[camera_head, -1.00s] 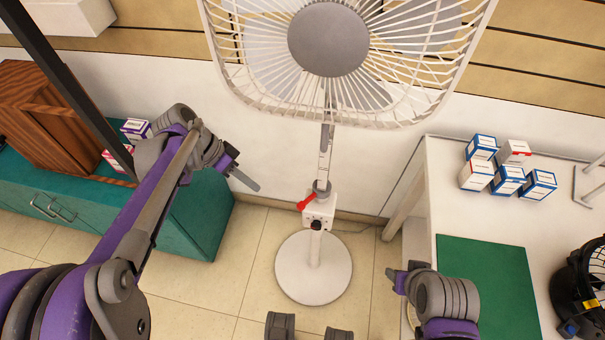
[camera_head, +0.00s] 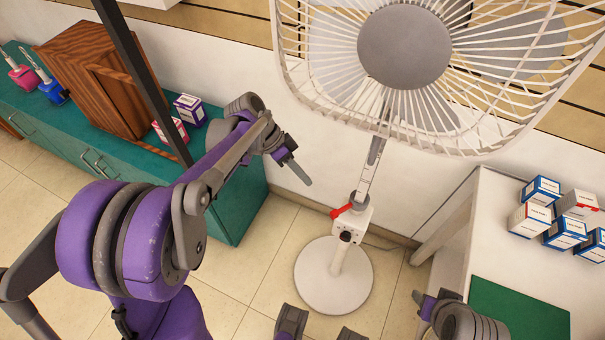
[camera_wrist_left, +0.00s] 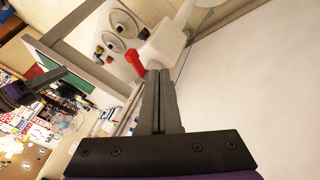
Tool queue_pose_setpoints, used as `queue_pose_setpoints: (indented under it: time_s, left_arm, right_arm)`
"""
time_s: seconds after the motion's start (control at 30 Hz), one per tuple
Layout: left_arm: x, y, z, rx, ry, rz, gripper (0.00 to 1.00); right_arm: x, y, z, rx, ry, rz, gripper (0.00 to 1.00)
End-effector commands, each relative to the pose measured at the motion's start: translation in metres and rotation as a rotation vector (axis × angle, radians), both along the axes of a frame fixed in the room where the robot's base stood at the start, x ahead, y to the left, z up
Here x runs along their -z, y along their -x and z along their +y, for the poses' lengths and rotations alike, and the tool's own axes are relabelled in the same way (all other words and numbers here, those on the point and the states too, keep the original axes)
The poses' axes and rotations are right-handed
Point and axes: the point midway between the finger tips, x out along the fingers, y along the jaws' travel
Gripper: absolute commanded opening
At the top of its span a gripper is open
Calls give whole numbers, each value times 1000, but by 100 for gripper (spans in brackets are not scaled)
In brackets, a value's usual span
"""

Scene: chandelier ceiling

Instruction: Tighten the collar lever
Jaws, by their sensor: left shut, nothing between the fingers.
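A white pedestal fan (camera_head: 404,48) stands on the floor with a round base (camera_head: 333,290). A red collar lever (camera_head: 341,210) sticks out to the left at the collar on its pole, just above a white control box (camera_head: 350,226). My left gripper (camera_head: 302,175) is shut and empty, to the left of the lever and a little above it in the head view, apart from it. In the left wrist view, the closed fingers (camera_wrist_left: 158,98) point toward the red lever (camera_wrist_left: 136,62) and white box (camera_wrist_left: 163,46). My right gripper (camera_head: 424,302) is at the lower right, its fingers unclear.
A teal cabinet (camera_head: 232,205) with a wooden box (camera_head: 98,80) and small cartons (camera_head: 190,109) stands at the left. A white table (camera_head: 490,215) with several cartons (camera_head: 566,233) and a green mat (camera_head: 520,312) is at the right. Floor around the fan base is clear.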

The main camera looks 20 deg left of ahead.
Motion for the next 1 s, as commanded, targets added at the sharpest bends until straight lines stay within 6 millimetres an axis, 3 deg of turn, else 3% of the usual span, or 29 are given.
queue_pose_setpoints:
  time_s: [0.27,0.53,1.0]
  left_arm:
    - [50,-1,-37,2,0,0,0]
    - [49,20,-64,1,0,-1,0]
    - [49,23,-69,0,-1,-1,0]
  right_arm:
    - [12,0,0,0,0,4,50]
    - [11,0,0,0,0,4,50]
    - [11,0,0,0,0,4,50]
